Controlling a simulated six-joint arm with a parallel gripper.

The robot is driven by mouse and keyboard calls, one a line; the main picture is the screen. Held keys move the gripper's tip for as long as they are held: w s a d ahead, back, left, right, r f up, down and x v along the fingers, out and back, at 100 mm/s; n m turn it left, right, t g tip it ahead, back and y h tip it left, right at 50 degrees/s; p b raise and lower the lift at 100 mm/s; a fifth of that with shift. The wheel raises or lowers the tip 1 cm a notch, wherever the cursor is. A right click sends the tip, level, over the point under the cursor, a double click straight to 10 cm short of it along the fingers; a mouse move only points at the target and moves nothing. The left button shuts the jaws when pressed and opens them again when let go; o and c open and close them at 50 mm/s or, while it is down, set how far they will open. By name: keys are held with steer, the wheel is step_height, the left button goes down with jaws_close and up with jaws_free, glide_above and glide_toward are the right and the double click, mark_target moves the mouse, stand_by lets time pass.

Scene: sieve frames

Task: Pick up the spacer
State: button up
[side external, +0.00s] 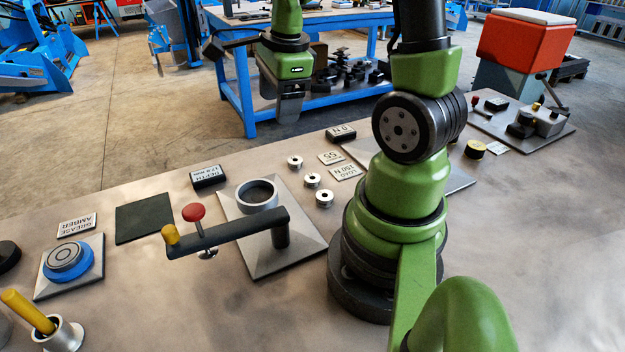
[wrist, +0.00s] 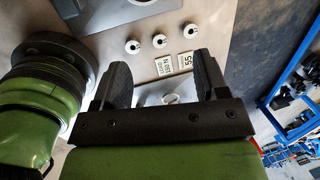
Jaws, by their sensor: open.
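The wrist view shows the same row as a right ring (wrist: 190,29), a centre ring (wrist: 160,41) and a left ring (wrist: 132,47). My gripper (side external: 288,117) hangs above the bench area, apart from the rings. In the wrist view its jaws (wrist: 161,78) are spread and empty.
A metal cup (side external: 257,207) on a plate, with a dark swing arm (side external: 232,232), stands left of the rings. Cards marked 55 (side external: 331,158) and LOAD 150 N (side external: 346,173) lie right of them. A black block (side external: 341,134) sits behind.

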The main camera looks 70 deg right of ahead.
steer(key=s+d+f+m+g, duration=0.25)
steer(key=d+f+m, duration=0.35)
steer(key=f+m, duration=0.35)
steer(key=m, duration=0.1)
glide_above(312, 177)
steer(key=shift+y, duration=0.4)
steer(key=f, duration=0.4)
steer(key=shift+a+f, duration=0.2)
steer(key=shift+a, duration=0.15)
steer(key=shift+s+d+f, duration=0.1)
steer(key=shift+d+f, duration=0.05)
steer(key=shift+f, duration=1.3)
steer(key=shift+d+f, duration=0.15)
steer(key=shift+f, duration=1.25)
steer(key=c, duration=1.1)
